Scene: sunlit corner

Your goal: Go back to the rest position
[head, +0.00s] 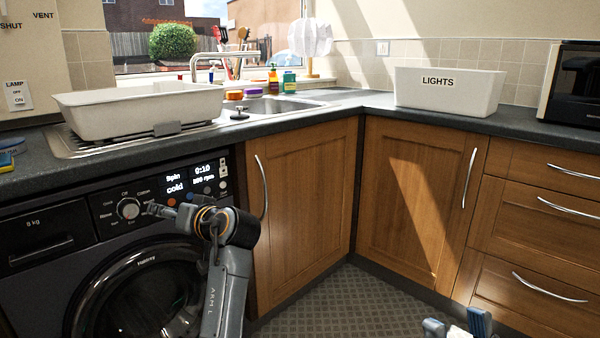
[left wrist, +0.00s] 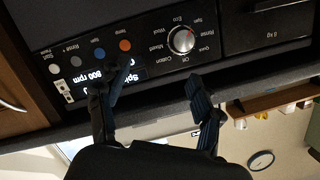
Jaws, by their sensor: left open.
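My left gripper (head: 168,207) is in front of the washing machine's control panel (head: 100,216), just right of the round dial (head: 128,208). In the left wrist view, this gripper (left wrist: 157,90) has its two dark fingers apart with nothing between them. The panel fills the upper part of that view, turned upside down, with the dial (left wrist: 182,40) and several buttons; one finger partly covers the display. I cannot tell whether a finger touches the panel.
The worktop (head: 330,113) runs above the machine and wooden cupboards (head: 305,200). A white basin (head: 140,108) stands by the sink (head: 265,106). A white box labelled LIGHTS (head: 448,96) and a microwave (head: 575,84) stand at right. The floor (head: 345,300) in front of the cupboards is clear.

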